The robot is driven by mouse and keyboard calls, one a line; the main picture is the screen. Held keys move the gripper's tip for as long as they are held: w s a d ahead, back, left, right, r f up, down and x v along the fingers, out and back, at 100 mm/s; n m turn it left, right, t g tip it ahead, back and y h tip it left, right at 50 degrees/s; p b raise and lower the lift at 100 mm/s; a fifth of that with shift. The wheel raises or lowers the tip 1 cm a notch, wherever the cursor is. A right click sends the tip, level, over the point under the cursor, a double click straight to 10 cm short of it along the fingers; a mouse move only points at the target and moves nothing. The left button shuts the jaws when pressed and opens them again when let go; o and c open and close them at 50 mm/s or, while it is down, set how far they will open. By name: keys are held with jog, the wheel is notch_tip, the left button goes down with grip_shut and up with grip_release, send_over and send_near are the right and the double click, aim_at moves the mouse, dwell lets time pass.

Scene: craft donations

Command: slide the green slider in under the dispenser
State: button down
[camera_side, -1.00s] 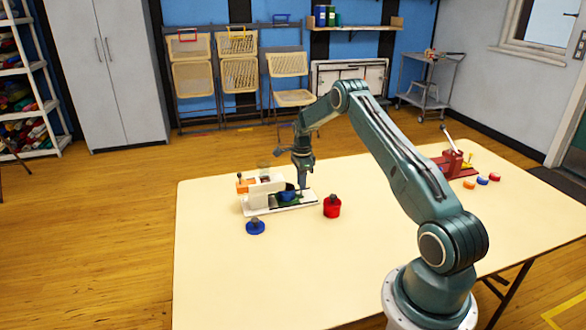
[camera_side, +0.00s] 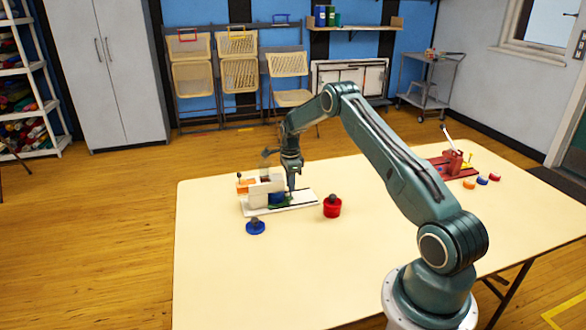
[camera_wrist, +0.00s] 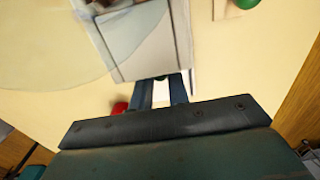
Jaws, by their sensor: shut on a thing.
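The white dispenser (camera_side: 262,190) stands at the left end of a white base (camera_side: 300,203) on the table. The green slider (camera_side: 282,206) lies low on this base, with a blue cup (camera_side: 277,197) over it, close against the dispenser and partly hidden by it. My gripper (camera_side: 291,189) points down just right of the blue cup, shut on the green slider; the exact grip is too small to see. In the wrist view my gripper (camera_wrist: 160,82) has its two fingers close together, below the pale dispenser (camera_wrist: 140,45).
A red pot (camera_side: 332,207) with a dark knob stands right of the base. A blue lid-like piece (camera_side: 255,227) with a knob lies in front. A red lever press (camera_side: 452,163) and small coloured pieces (camera_side: 482,180) are at far right.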

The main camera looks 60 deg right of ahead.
jog(key=shift+w+a, duration=0.1)
jog(key=c, duration=1.4)
grip_release()
jog(key=shift+c, duration=0.2)
jog(key=shift+r, duration=3.75)
jog(key=shift+r, duration=0.1)
